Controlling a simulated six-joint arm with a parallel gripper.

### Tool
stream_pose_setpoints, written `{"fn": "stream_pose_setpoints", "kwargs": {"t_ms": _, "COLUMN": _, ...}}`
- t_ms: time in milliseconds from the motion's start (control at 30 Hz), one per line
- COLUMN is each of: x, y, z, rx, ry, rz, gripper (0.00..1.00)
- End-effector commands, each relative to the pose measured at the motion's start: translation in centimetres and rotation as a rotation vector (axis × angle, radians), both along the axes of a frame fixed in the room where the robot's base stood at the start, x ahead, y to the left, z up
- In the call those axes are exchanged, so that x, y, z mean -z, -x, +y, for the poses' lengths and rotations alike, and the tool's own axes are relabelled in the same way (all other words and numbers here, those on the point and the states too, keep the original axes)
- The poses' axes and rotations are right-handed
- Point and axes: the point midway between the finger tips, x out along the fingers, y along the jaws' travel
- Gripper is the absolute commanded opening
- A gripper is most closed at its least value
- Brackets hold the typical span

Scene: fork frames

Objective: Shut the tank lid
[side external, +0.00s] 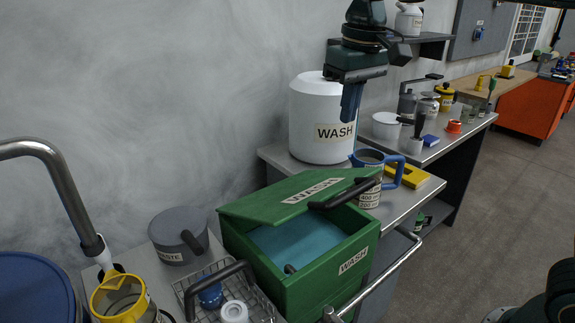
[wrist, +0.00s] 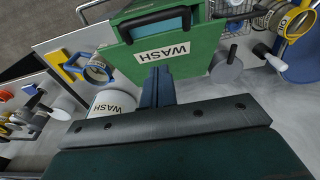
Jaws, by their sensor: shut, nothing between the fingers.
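The tank is a green box marked WASH (side external: 345,270) with blue liquid inside, standing on the bench in the side view. Its green lid (side external: 265,203) is partly open, tilted over the rear of the box, with a dark handle (side external: 345,193) at its front edge. The lid also shows in the wrist view (wrist: 190,62), with its WASH label and dark handle. My gripper (side external: 350,108) is shut and empty, pointing down above and behind the lid, apart from it. The fingers (wrist: 157,88) show in the wrist view below the lid's label.
A white WASH drum (side external: 318,125) stands right behind the tank. A blue-handled measuring jug (side external: 370,180) and a yellow block (side external: 408,176) sit to the right. A grey WASTE pot (side external: 172,240), a wire basket (side external: 270,308) and a yellow-rimmed container (side external: 120,295) crowd the left.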

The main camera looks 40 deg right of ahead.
Motion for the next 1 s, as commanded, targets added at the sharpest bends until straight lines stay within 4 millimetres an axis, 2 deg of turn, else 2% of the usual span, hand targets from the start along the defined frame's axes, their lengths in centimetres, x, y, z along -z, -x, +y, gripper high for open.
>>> {"fn": "stream_pose_setpoints", "kwargs": {"t_ms": 267, "x": 0.2, "y": 0.0, "z": 0.0, "rx": -0.001, "ry": 0.0, "rz": 0.004, "gripper": 0.0}}
{"fn": "stream_pose_setpoints", "kwargs": {"t_ms": 467, "x": 1.4, "y": -0.1, "z": 0.0, "rx": 0.0, "ry": 0.001, "rz": 0.005, "gripper": 0.0}}
{"fn": "stream_pose_setpoints", "kwargs": {"t_ms": 667, "x": 3.7, "y": -0.4, "z": 0.0, "rx": 0.0, "ry": 0.001, "rz": 0.006, "gripper": 0.0}}
{"fn": "stream_pose_setpoints", "kwargs": {"t_ms": 1000, "x": 8.9, "y": -1.0, "z": 0.0, "rx": -0.001, "ry": 0.0, "rz": 0.006, "gripper": 0.0}}
